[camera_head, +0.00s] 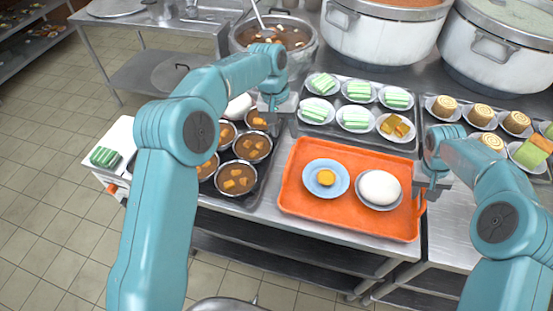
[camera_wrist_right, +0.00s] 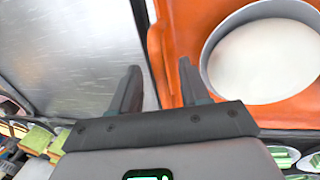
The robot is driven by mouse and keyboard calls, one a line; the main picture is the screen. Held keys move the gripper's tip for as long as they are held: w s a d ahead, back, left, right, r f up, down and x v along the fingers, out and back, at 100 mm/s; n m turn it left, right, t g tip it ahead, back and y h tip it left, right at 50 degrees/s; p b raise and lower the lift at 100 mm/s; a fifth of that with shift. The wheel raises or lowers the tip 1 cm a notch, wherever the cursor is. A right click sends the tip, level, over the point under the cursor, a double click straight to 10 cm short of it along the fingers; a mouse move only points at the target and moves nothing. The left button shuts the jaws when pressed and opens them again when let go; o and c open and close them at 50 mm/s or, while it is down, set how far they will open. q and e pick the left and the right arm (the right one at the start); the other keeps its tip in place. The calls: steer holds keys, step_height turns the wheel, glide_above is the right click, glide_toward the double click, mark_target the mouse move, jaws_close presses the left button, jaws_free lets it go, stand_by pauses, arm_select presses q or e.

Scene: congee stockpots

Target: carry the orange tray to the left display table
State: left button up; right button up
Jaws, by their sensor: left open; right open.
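The orange tray (camera_head: 345,222) lies flat on the steel counter and holds a blue saucer (camera_head: 312,184) with a yellow piece and a plate with a white bun (camera_head: 379,187). My left gripper (camera_head: 282,122) is open near the tray's far left corner; I cannot tell if it touches the tray. My right gripper (camera_head: 424,193) is open at the tray's right side. In the right wrist view, the open fingers of my right gripper (camera_wrist_right: 160,88) stand either side of the tray's orange rim (camera_wrist_right: 160,45). I cannot make out which surface is the left display table.
A dark tray with bowls of brown congee (camera_head: 240,178) stands left of the orange tray. Plates of green cakes (camera_head: 356,118) sit behind it, rolls (camera_head: 480,114) to the right. Big stockpots (camera_head: 380,35) stand at the back. Tiled floor (camera_head: 50,200) is clear at left.

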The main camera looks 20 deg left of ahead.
step_height(320, 180, up, 10)
steer(key=a, duration=0.2)
steer(key=shift+s, duration=0.1)
stand_by(0.5)
